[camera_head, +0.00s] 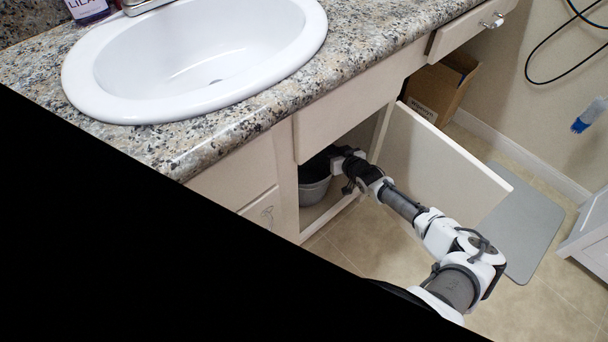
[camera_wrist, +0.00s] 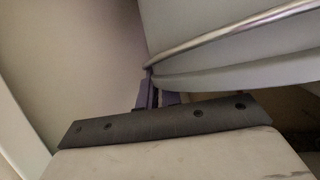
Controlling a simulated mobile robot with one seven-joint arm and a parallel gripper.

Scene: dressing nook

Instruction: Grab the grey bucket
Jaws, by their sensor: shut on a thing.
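The grey bucket (camera_head: 314,191) stands inside the open cabinet under the sink counter. Its upper part is partly hidden by the cabinet frame and my gripper. My gripper (camera_head: 333,155) reaches through the cabinet opening to the bucket's rim. In the wrist view the bucket (camera_wrist: 230,50) fills the upper right, with its pale rim band crossing the picture. The fingers of my gripper (camera_wrist: 153,92) meet the bucket at its rim edge and are shut on it. The exact contact is small and dim.
The open cabinet door (camera_head: 440,165) stands just right of my arm. The cabinet frame (camera_head: 287,180) is close on the left. The countertop (camera_head: 235,125) with a white sink (camera_head: 290,50) lies above. A cardboard box (camera_head: 437,88) and a grey mat (camera_head: 523,225) are beyond the door.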

